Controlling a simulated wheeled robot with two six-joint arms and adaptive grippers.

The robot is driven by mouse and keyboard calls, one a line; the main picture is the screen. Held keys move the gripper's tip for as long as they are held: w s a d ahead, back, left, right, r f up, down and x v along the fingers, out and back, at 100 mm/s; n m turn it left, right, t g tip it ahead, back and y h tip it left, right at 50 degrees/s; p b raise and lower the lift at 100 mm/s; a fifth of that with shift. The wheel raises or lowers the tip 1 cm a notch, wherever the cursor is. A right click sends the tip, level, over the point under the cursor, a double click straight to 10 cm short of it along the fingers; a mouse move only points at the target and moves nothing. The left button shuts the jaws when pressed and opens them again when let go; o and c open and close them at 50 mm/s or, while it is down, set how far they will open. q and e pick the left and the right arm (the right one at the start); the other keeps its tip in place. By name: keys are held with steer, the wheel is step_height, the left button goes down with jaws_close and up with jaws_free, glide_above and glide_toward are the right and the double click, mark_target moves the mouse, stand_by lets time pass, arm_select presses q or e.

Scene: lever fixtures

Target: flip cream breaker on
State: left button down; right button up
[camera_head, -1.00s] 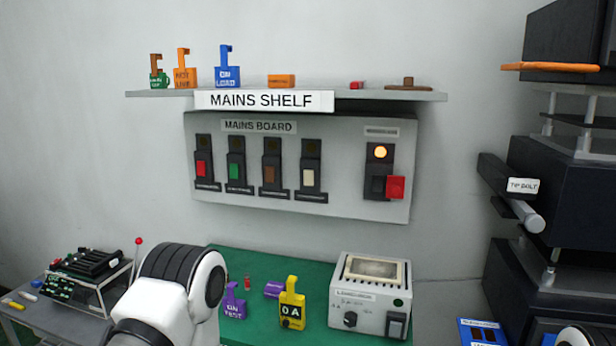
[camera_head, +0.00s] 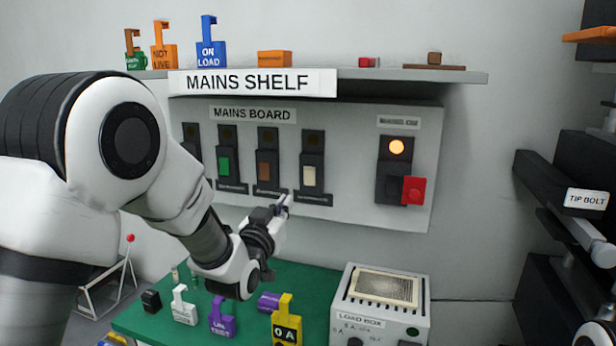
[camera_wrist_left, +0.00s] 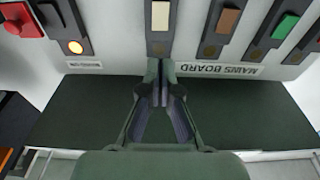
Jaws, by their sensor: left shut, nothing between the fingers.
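The cream breaker (camera_head: 309,177) is the rightmost of the row on the mains board (camera_head: 350,203). Its cream rocker sits in the lower part of a dark housing. My left gripper (camera_head: 285,200) is shut and empty, with its tips pictured just below and left of the cream breaker. In the left wrist view, which looks upside down, the cream rocker (camera_wrist_left: 160,15) is at the top centre. The shut fingertips (camera_wrist_left: 160,68) point up at that breaker's dark housing. I cannot tell if they touch it. My right gripper is out of view.
Brown (camera_head: 267,171) and green (camera_head: 224,166) breakers stand left of the cream one. A red switch (camera_head: 413,190) with a lit orange lamp is on the right. The mains shelf (camera_head: 400,76) juts out above. A load box (camera_head: 380,300) and tags stand on the green mat below.

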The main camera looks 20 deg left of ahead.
mark_target(309, 172)
arm_select(q)
steer(key=w+p, duration=0.2)
steer(key=w, duration=0.2)
steer(key=w+r+p, duration=0.1)
steer(key=w+p, duration=0.1)
steer(key=w, duration=0.2)
steer(key=w+p, duration=0.2)
steer(key=w, duration=0.3)
steer(key=shift+w+d+r+p, duration=0.1)
steer(key=shift+d+r+p, duration=0.1)
steer(key=shift+r+p, duration=0.1)
steer(key=shift+w, duration=0.3)
steer(key=shift+f, duration=0.1)
steer(key=shift+w+f+b, duration=0.1)
steer(key=shift+w+b, duration=0.05)
steer(key=shift+b, duration=0.4)
steer(key=shift+r, duration=0.3)
steer(key=shift+f, duration=0.1)
